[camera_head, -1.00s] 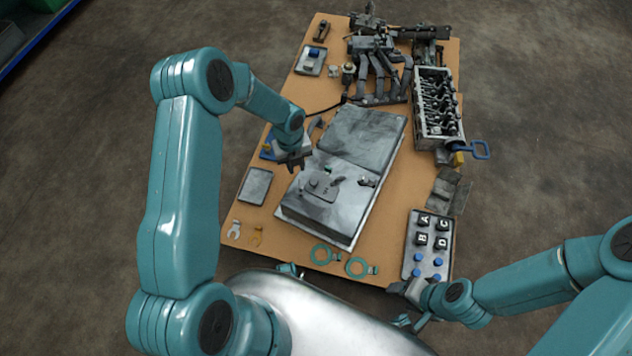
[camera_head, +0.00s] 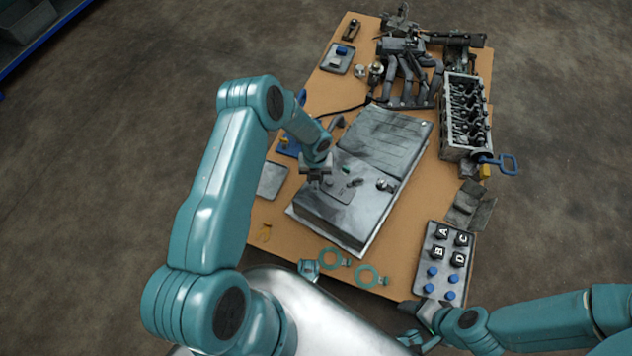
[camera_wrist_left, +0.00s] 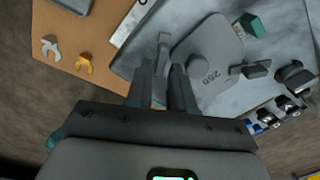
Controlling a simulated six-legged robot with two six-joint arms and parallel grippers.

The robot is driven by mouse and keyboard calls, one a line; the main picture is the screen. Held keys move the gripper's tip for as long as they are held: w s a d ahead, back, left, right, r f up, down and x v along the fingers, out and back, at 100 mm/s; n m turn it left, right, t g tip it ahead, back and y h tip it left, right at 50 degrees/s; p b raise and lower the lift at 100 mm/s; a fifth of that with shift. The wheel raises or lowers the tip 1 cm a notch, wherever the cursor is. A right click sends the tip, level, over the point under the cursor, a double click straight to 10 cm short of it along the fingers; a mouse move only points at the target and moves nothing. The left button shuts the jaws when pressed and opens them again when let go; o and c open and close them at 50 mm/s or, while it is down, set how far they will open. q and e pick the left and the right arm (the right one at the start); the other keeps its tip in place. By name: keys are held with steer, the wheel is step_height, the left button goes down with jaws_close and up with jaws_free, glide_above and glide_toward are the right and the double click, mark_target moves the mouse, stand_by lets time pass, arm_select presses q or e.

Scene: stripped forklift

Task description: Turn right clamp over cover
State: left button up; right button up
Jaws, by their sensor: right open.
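A grey cover plate (camera_head: 342,189), marked 260 in the left wrist view (camera_wrist_left: 207,55), lies on the large grey housing (camera_head: 325,215). A small dark clamp (camera_head: 386,184) sits at the cover's right side; it also shows in the left wrist view (camera_wrist_left: 255,70). My left gripper (camera_head: 317,177) is above the housing's left part, beside the cover. In the left wrist view its fingers (camera_wrist_left: 163,88) stand apart, with a narrow grey piece (camera_wrist_left: 163,50), possibly the other clamp, in line with the gap. I cannot tell contact. My right gripper (camera_head: 428,314) is open below the button panel.
A panel with lettered blocks and blue knobs (camera_head: 444,262) is at the front right. Green rings (camera_head: 368,275) lie at the front edge. An engine block (camera_head: 465,112) and manifold (camera_head: 408,75) fill the back. A small green block (camera_wrist_left: 252,24) is near the cover.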

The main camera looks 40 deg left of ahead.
arm_select(q)
steer(key=shift+f, duration=1.1)
steer(key=shift+c, duration=0.3)
jaws_close()
